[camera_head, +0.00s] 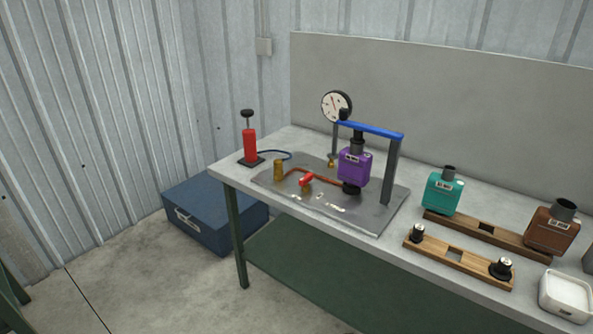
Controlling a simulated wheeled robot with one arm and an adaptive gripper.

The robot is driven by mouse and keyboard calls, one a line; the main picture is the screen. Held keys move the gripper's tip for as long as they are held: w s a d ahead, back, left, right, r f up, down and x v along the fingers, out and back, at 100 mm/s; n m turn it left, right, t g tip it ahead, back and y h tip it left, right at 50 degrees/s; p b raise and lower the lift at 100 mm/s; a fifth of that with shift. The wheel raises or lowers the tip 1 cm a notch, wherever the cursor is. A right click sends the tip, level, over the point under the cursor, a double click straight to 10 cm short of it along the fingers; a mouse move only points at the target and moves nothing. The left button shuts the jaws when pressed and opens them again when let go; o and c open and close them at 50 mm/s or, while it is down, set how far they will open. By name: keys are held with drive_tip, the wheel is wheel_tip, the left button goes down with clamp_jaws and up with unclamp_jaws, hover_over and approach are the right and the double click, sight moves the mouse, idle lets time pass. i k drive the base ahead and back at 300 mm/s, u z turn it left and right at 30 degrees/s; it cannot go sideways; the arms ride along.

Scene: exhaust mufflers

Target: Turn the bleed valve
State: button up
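A small red handle (306,180), which looks like the bleed valve, sits on a copper pipe (292,171) above a grey metal plate (330,212) on the workbench. A brass cylinder (279,169) stands at the pipe's left end. To the right, a purple muffler (354,166) stands upright under a blue-topped frame (370,129) with a dark cap below it. A round white gauge (336,105) stands behind the frame. My gripper is not in view, and nothing touches the red handle.
A red hand pump (249,144) with a blue hose stands at the bench's left end. A teal muffler (443,193), a brown muffler (551,230), wooden racks (459,257) and a white container (566,296) occupy the right. A blue box (213,213) lies on the floor. The bench's front left corner is clear.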

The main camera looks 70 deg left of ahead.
sight(306, 178)
drive_tip(key=u, duration=0.75)
drive_tip(key=i, duration=1.05)
drive_tip(key=u, duration=2.3)
drive_tip(key=i, duration=1.2)
drive_tip(key=u, duration=0.65)
